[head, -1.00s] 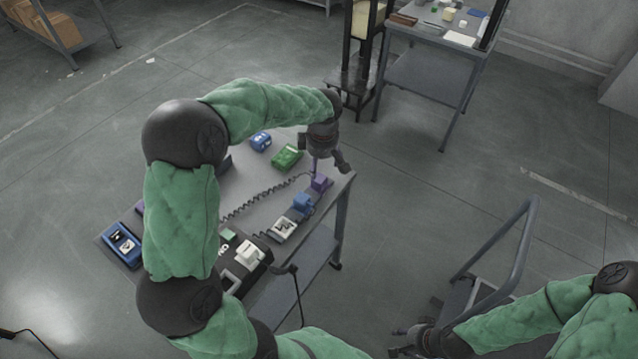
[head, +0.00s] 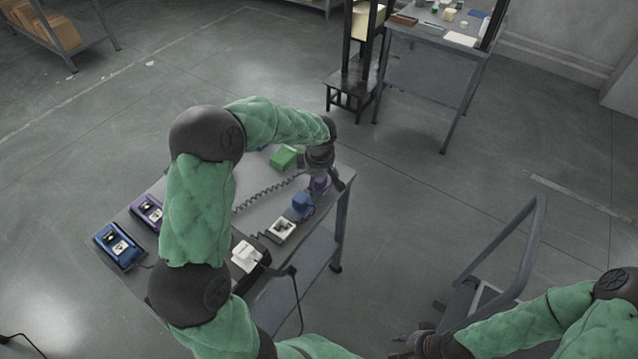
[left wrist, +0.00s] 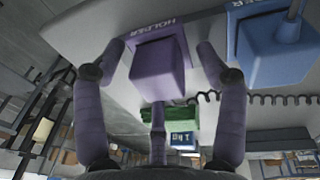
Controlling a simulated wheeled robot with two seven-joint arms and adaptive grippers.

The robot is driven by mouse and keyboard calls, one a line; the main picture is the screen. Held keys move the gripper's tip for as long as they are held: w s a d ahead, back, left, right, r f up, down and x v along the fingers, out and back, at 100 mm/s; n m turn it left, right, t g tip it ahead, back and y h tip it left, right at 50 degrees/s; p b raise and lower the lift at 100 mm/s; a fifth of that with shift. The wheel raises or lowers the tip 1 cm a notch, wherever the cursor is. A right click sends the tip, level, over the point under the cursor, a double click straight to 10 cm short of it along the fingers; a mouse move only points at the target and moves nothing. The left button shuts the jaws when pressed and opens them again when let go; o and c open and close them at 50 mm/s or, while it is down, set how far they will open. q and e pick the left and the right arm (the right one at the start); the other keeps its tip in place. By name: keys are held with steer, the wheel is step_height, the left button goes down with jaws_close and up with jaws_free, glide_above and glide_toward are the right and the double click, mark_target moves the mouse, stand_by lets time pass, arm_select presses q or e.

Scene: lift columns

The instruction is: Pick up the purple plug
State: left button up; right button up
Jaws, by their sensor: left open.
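The purple plug (left wrist: 158,72) sits in a purple holder on the table, with its purple cable stub towards the camera in the left wrist view. In the head view the plug (head: 319,184) is at the table's right edge, partly hidden by my gripper. My left gripper (head: 325,184) is open around it. In the left wrist view the two fingers of my left gripper (left wrist: 160,60) stand on either side of the plug, with a gap visible on both sides. My right gripper (head: 405,345) is low at the bottom of the head view, away from the table; its jaws are unclear.
A blue plug (head: 302,201) stands close beside the purple one; it also shows in the left wrist view (left wrist: 280,58). A white plug holder (head: 282,230), a green box (head: 284,157) and a coiled cable (head: 262,194) are nearby. A cart (head: 510,262) stands right.

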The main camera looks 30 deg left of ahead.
arm_select(q)
steer(key=shift+r, duration=0.1)
steer(key=c, duration=1.1)
steer(key=shift+r, duration=0.1)
steer(key=shift+r, duration=0.55)
steer(key=s+a+r+p, duration=0.1)
steer(key=s+r, duration=0.3)
steer(key=s+a+r+p, duration=0.2)
steer(key=s+r, duration=0.1)
steer(key=s, duration=0.1)
steer(key=s+a+r+p, duration=0.1)
steer(key=s+a+r, duration=0.1)
steer(key=s+r, duration=0.2)
steer(key=shift+s+r+p, duration=0.3)
steer(key=shift+s+r, duration=0.05)
steer(key=shift+s, duration=0.2)
